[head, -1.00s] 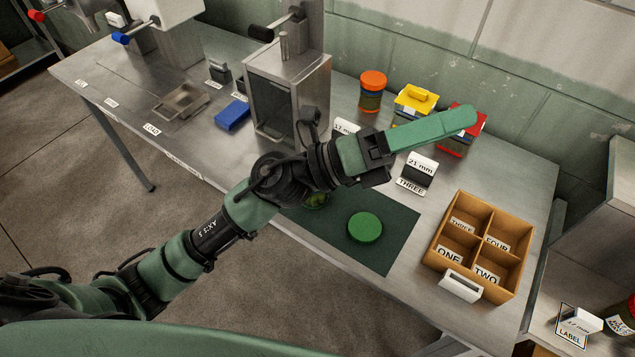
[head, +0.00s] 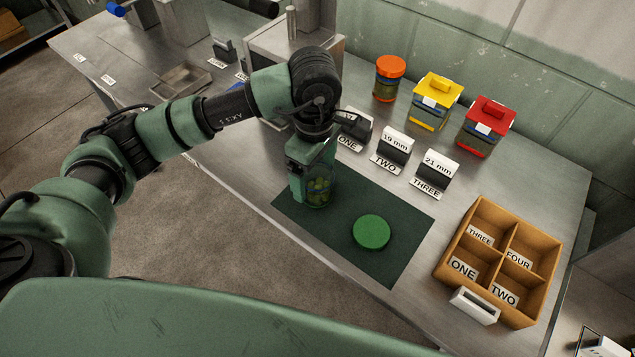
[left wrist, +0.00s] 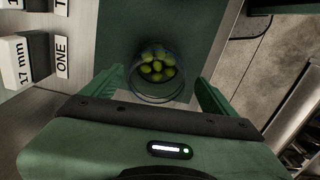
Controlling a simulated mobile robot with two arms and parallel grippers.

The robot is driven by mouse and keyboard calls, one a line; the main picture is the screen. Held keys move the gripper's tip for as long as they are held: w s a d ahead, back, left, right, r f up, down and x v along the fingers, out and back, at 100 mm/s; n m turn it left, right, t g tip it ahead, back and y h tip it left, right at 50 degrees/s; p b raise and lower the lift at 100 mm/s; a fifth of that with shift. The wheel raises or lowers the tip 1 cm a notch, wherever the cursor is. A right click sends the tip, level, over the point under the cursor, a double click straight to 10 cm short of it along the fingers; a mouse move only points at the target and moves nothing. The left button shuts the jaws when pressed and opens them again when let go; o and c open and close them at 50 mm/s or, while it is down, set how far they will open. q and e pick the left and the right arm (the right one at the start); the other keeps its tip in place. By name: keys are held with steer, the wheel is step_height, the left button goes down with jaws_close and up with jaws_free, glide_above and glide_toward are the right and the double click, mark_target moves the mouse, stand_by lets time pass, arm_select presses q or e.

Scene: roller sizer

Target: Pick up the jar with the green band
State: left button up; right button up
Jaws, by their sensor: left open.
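An open glass jar (head: 319,191) with green olives inside stands upright on a dark green mat (head: 385,267). In the left wrist view the jar (left wrist: 154,72) lies between my two fingers. Its band colour is hard to make out. A round green lid (head: 371,232) lies flat on the mat, to the right of the jar. My left gripper (head: 311,178) points down at the jar and is open, with a finger on either side. In the head view it covers part of the jar. Gaps to the glass are hard to judge. My right gripper is not in view.
An orange-lidded jar (head: 388,80), a yellow-lidded container (head: 433,104) and a red-lidded container (head: 484,127) stand at the back. Size signs (head: 394,146) stand in front of them. A wooden divided box (head: 447,250) is at the right.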

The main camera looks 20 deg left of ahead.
arm_select(q)
steer(key=f+p, duration=0.1)
steer(key=f, duration=0.1)
steer(key=f+p, duration=0.1)
steer(key=f, duration=0.1)
steer(key=shift+w+d+f, duration=0.15)
steer(key=shift+w+f, duration=0.05)
steer(key=shift+f, duration=0.6)
steer(key=c, duration=1.5)
steer(key=shift+c, duration=0.3)
steer(key=shift+r, duration=0.15)
